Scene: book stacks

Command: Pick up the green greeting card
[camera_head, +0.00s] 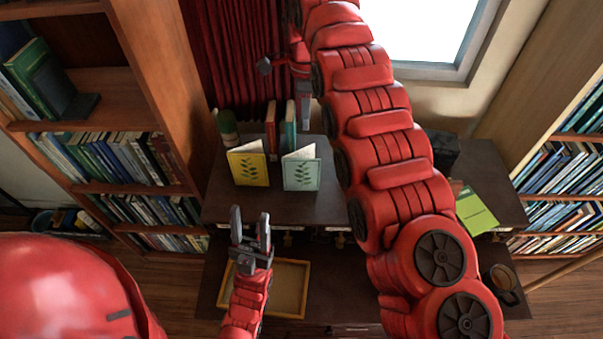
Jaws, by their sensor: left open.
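The green greeting card (301,174) is pale green with a dark leaf print. It stands upright and folded open on the dark desk. A yellow greeting card (250,170) with a similar leaf print stands just left of it. My left gripper (250,215) is open and empty, with its fingers pointing up the picture. It is below and left of the green card, apart from both cards. My right arm (385,140) crosses the picture right of the green card.
The dark desk (325,207) has several upright books (289,125) behind the cards. A bright green booklet (476,212) lies at the right. A shallow wooden tray (291,275) is lower down, near my left gripper. A mug (503,280) is at the lower right. Bookshelves flank both sides.

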